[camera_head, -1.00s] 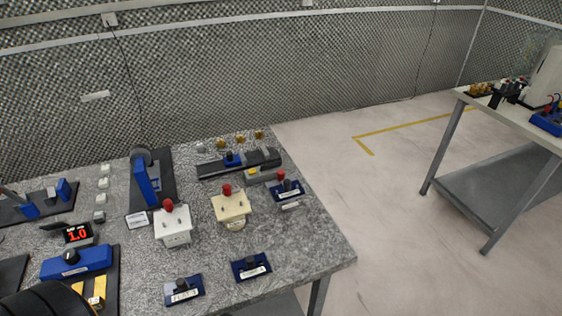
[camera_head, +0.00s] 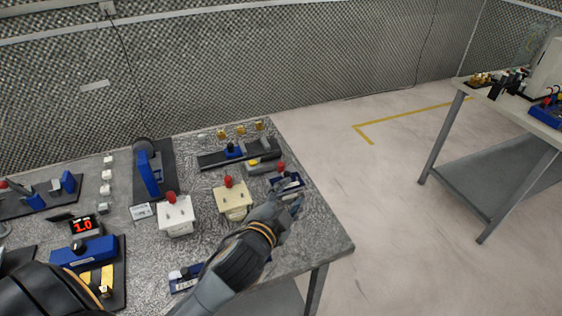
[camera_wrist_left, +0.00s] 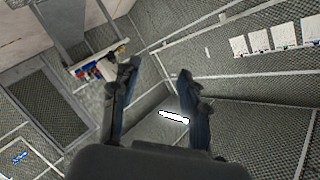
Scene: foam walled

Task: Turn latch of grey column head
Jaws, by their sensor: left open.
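A light grey column head (camera_head: 177,219) with a red knob (camera_head: 171,197) on top stands upright on the speckled table. A similar cream one (camera_head: 232,201), also red-topped, stands to its right. Which part is the latch is too small to tell. My right gripper is not in view.
A blue stand (camera_head: 150,172), a blue box (camera_head: 83,253) and a red "1.0" display (camera_head: 82,228) are on the left. A dark rail fixture (camera_head: 240,153) lies behind the column heads. Another table (camera_head: 510,110) stands far right, with open floor between.

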